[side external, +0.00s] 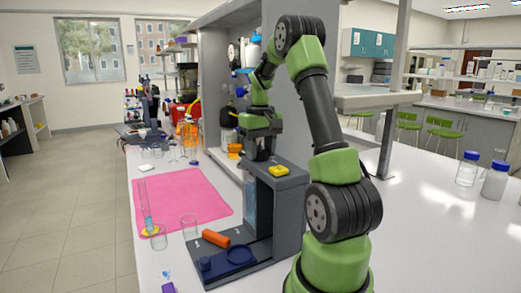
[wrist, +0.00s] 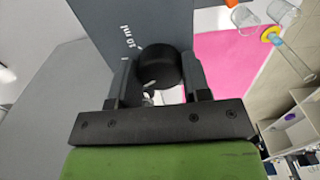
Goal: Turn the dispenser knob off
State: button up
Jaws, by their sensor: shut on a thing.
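The dispenser rig (side external: 280,205) is a dark grey stand with a low base on the white bench. Its round black knob (wrist: 158,66) shows in the wrist view, against a grey panel marked "10 ml". A small pale mark shows at the knob's near edge. My gripper (wrist: 160,82) has one finger on each side of the knob and is shut on it. In the side view my gripper (side external: 260,152) points down at the top of the rig, and the knob cannot be made out clearly there.
A yellow piece (side external: 278,170) lies on top of the rig. On its base are an orange cylinder (side external: 216,238) and a dark blue ring (side external: 240,255). Blue-capped bottles (side external: 495,180) stand right, with clear bench between.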

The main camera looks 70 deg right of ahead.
aim_at(260, 150)
jog(key=shift+n, duration=2.2)
jog(key=o, duration=0.9)
jog(key=shift+o, duration=0.2)
notch_tip(260, 150, up, 10)
jog(key=shift+a, duration=0.1)
